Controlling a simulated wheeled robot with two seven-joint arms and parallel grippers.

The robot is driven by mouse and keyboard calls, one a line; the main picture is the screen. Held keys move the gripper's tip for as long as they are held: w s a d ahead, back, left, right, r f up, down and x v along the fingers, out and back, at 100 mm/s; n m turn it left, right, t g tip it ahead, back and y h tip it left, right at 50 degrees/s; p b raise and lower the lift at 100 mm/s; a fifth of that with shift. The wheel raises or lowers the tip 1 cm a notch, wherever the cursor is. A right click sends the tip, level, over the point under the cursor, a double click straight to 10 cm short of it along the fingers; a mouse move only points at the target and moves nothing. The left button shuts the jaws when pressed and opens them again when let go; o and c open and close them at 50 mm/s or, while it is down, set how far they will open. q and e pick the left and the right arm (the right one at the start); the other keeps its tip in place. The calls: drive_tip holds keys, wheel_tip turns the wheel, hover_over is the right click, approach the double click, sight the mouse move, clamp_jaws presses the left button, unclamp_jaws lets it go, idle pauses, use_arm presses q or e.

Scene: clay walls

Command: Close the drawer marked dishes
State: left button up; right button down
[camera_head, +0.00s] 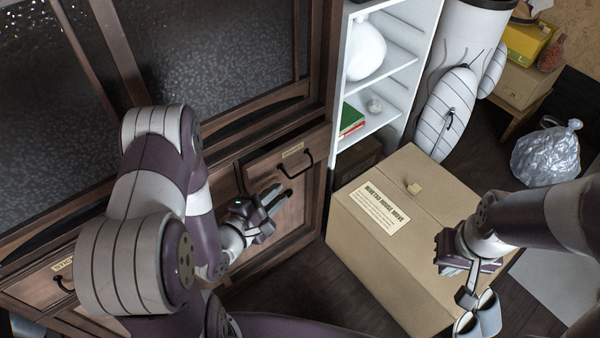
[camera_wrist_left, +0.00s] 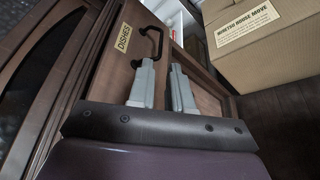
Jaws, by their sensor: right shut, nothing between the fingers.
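The drawer marked dishes (camera_head: 262,168) is in the dark wooden cabinet, with a pale label and a black handle (camera_head: 296,164). In the left wrist view the label (camera_wrist_left: 124,37) reads DISHES, and the drawer front (camera_wrist_left: 118,72) lies beyond the fingers. I cannot tell for sure how far the drawer stands out. My left gripper (camera_head: 277,208) is in front of the cabinet, just below the handle in the head view. Its fingers (camera_wrist_left: 163,85) are apart, with nothing seen between them. My right gripper (camera_head: 477,317) is shut and empty, beside the cardboard box at lower right.
A large cardboard box (camera_head: 372,255) stands on the floor right of the cabinet. A white shelf unit (camera_head: 385,80) stands behind it. Another labelled drawer (camera_head: 40,285) is at lower left. A silver bag (camera_head: 547,155) lies at the right. Dark floor shows between cabinet and box.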

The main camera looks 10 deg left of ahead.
sight(302, 171)
use_arm(q)
drive_tip(key=b+x, duration=0.3)
drive_tip(key=x, duration=0.8)
drive_tip(key=shift+d, duration=0.15)
clamp_jaws()
